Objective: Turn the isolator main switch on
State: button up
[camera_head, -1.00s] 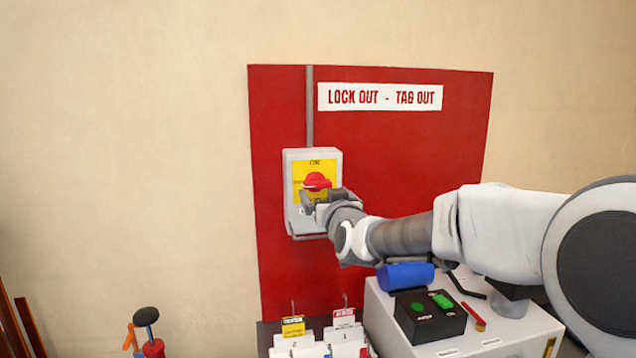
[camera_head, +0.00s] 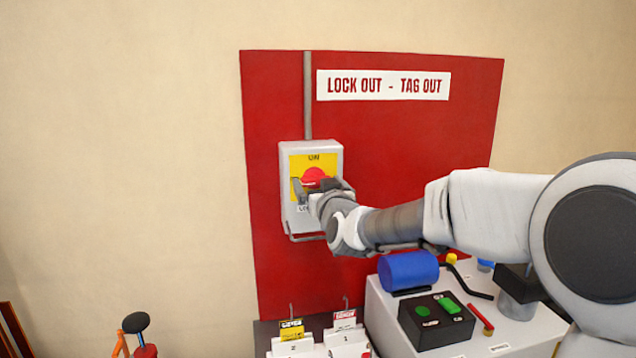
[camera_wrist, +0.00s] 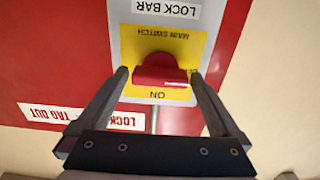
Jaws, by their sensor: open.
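The isolator main switch is a grey box (camera_head: 292,157) with a yellow plate (camera_head: 297,165) marked ON at the top, mounted on a red board. Its red rotary knob (camera_head: 315,174) also shows in the wrist view (camera_wrist: 160,72), where the picture is upside down and the knob's bar lies crosswise. My gripper (camera_head: 314,190) is at the front of the box, partly hiding the plate's lower part. In the wrist view my gripper (camera_wrist: 161,80) is open, one finger on each side of the knob. I cannot tell whether the fingers touch it.
The red board (camera_head: 420,140) carries a LOCK OUT - TAG OUT sign (camera_head: 383,85). Below right stands a grey machine with a blue cylinder (camera_head: 408,269) and a black button box (camera_head: 436,320). Tags (camera_head: 291,330) stand below the switch. The wall at left is clear.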

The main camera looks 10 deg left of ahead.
jog(key=c, duration=1.1)
jog(key=shift+c, duration=0.2)
jog(key=shift+m+b, duration=0.3)
jog(key=shift+b, duration=0.15)
jog(key=m+b, duration=0.2)
jog(key=b, duration=0.1)
jog(key=shift+f+m+b, duration=0.25)
jog(key=shift+m+b, duration=0.05)
jog(key=m+b, duration=0.5)
jog(key=shift+r+b, duration=0.1)
jog(key=shift+b, duration=0.3)
jog(key=m+b, duration=0.4)
jog(key=m, duration=0.1)
jog(key=shift+m, duration=0.4)
jog(key=shift+r+m+b, duration=0.2)
jog(key=shift+m+b, duration=0.6)
jog(key=shift+m, duration=1.2)
